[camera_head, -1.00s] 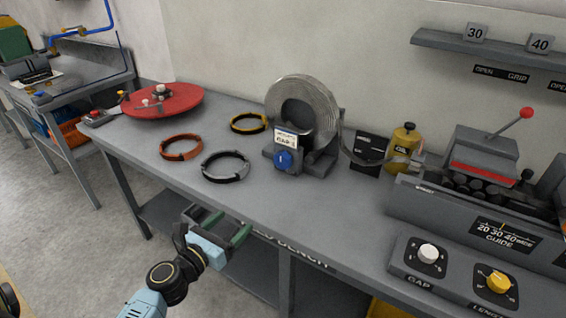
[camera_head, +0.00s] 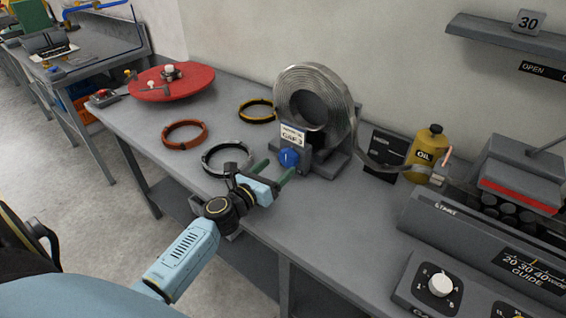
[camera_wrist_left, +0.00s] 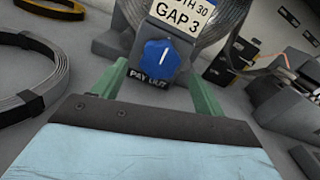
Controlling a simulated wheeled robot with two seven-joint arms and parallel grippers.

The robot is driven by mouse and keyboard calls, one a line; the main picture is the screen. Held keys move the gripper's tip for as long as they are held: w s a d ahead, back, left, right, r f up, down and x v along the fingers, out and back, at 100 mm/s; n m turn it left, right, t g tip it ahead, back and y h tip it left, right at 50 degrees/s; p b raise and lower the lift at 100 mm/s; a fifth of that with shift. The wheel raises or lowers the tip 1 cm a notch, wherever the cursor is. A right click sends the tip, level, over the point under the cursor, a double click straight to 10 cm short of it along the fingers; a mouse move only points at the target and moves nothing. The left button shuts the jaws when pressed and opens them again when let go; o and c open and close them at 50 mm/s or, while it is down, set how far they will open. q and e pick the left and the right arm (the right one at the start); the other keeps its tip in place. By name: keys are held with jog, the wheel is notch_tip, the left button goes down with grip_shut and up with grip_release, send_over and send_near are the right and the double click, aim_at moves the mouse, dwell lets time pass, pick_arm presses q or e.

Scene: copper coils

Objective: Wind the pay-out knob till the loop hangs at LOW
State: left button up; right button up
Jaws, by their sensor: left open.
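The blue pay-out knob (camera_head: 289,158) sits on the front of the coil stand, under a white label. In the left wrist view the knob (camera_wrist_left: 162,57) has a white pointer line and a PAY OUT plate below it. My left gripper (camera_head: 277,172) is open, its green fingers pointing at the knob from the front. In the left wrist view the fingers (camera_wrist_left: 160,82) stand either side of the knob, apart from it. The metal strip coil (camera_head: 339,88) stands upright on the stand. Its strip loop (camera_head: 375,164) sags to the right, before a dark panel (camera_head: 386,143) whose marks I cannot read. My right gripper is not in view.
Orange (camera_head: 185,135), black-and-white (camera_head: 227,157) and yellow-black (camera_head: 256,111) rings lie left of the stand. A red turntable (camera_head: 172,83) is at the far left. A yellow oil can (camera_head: 427,147) and the machine with the GAP dial (camera_head: 440,285) are to the right.

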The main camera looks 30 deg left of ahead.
aim_at(286, 161)
pick_arm(q)
jog(key=shift+w+d, duration=0.1)
jog(key=shift+w, duration=1.75)
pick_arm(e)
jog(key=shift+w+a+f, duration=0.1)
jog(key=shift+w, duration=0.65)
pick_arm(q)
jog(key=shift+c, duration=0.4)
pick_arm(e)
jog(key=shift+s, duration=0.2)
pick_arm(q)
jog(key=c, duration=0.9)
jog(key=shift+m, duration=0.4)
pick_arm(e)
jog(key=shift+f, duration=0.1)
